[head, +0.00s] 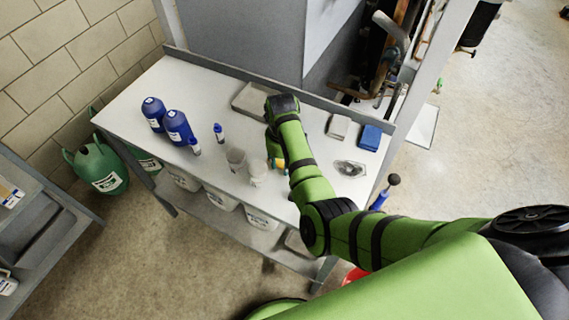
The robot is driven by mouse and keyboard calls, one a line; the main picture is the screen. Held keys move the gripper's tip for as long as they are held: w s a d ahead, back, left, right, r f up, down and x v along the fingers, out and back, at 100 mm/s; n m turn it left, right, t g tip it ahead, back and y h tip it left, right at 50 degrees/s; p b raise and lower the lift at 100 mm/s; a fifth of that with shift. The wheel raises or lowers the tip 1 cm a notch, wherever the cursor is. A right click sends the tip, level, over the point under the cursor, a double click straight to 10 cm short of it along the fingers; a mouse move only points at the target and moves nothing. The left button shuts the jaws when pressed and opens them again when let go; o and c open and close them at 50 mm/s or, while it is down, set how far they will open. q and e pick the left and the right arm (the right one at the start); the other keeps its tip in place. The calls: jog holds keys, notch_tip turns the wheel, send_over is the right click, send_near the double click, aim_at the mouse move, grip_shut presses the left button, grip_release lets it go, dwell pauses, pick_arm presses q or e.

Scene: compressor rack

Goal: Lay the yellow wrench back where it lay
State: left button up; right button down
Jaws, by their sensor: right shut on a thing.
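My right arm reaches in from the right over the white workbench (220,92). My right gripper (270,132) is over the bench, just in front of the grey tray (246,99). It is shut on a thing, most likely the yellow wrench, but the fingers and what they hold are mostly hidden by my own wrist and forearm. A small yellow and teal patch (277,163) shows beside the forearm; I cannot tell what it belongs to. No wrench can be made out clearly elsewhere on the bench. My left gripper is not in view.
Blue bottles (178,127), a small blue-capped bottle (219,133) and cups (235,158) stand left of my arm. A pale block (338,127), a blue block (370,138) and a clear dish (349,169) lie to its right. Bare bench shows at far left.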

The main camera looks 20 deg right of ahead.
jog(key=shift+w+a, duration=0.1)
jog(key=shift+w, duration=0.1)
jog(key=c, duration=0.8)
grip_release()
jog(key=shift+s, duration=0.1)
notch_tip(320, 180, up, 8)
jog(key=shift+f, duration=0.2)
jog(key=shift+a+f, duration=0.1)
